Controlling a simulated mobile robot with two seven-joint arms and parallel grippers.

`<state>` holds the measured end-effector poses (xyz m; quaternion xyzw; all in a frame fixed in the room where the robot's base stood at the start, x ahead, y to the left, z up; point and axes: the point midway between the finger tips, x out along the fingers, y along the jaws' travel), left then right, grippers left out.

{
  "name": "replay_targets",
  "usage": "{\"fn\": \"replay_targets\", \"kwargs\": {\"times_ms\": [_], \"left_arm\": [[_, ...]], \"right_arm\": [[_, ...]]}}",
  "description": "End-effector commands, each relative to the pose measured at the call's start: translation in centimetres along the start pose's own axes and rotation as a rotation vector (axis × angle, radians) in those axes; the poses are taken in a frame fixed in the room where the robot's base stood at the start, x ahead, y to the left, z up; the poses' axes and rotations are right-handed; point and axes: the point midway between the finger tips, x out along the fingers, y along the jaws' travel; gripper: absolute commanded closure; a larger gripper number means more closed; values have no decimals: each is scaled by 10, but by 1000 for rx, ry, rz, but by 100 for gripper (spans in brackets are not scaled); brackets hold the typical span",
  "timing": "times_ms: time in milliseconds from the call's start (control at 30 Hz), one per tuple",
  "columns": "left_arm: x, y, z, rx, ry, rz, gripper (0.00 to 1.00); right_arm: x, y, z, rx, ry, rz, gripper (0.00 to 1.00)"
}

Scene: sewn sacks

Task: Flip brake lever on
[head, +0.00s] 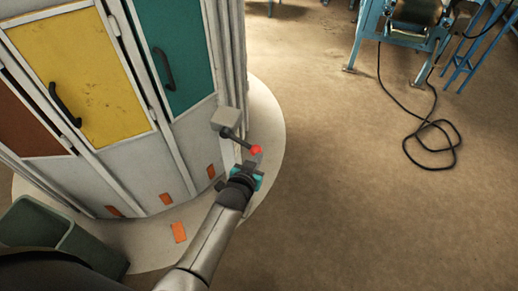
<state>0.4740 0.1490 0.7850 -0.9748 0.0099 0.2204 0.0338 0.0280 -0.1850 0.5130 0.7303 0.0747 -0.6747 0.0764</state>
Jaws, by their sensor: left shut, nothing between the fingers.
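The brake lever (238,139) is a dark rod with a red knob (257,149). It comes out of a grey box (227,119) on the side of the round cabinet and slants down to the right. My left gripper (255,161) is shut and empty, its fingertips right below the red knob. I cannot tell whether they touch it. My right gripper is not in view.
The cabinet has coloured doors, among them a yellow one (85,75) and a green one (178,47), on a pale round base (262,118). A grey-green bin (35,222) stands at lower left. A blue machine (402,36) with a black cable (430,124) stands at upper right. The floor between is clear.

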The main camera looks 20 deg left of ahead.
Motion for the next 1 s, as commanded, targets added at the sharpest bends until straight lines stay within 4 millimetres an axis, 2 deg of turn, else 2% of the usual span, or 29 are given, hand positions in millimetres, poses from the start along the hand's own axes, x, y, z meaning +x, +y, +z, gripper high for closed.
{"fn": "replay_targets", "kwargs": {"times_ms": [100, 333, 1000], "left_arm": [[-22, 4, -1, -1, -1, 1, 100], [-44, 8, 0, -1, 1, 1, 100], [-49, 8, 0, -1, 2, 1, 100]], "right_arm": [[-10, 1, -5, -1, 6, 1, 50], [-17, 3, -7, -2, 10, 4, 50], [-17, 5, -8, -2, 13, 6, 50]]}}
